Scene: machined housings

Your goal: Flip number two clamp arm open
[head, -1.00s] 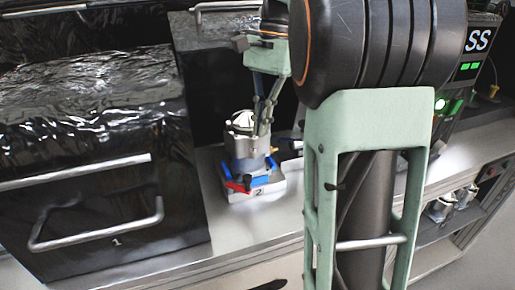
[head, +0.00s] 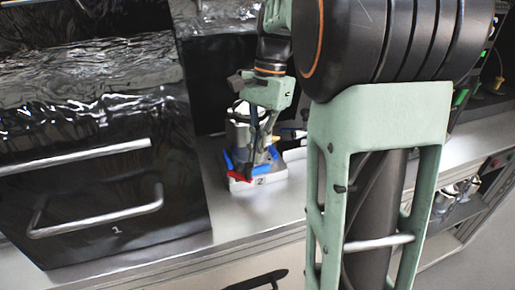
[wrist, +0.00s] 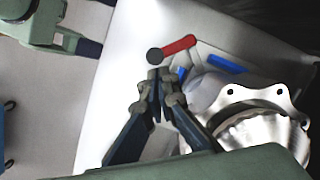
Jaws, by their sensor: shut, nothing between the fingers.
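The fixture marked 2 (head: 261,181) stands on the counter with a pale base, blue parts (head: 228,160) and a red arm (head: 238,176) low at its front. In the wrist view the red arm (wrist: 180,46) ends in a dark round knob (wrist: 154,56). A shiny machined housing (wrist: 262,110) sits in the fixture; it also shows in the head view (head: 237,132). My gripper (wrist: 160,76) is shut and empty, its fingertips just beside the knob in the picture. I cannot tell whether they touch it. In the head view my gripper (head: 252,162) hides part of the fixture.
A black cabinet marked 1 (head: 120,205) with metal handles stands at the left. Shiny parts (head: 462,190) sit on a lower shelf at the right. Bare counter (head: 215,205) lies in front of and left of the fixture.

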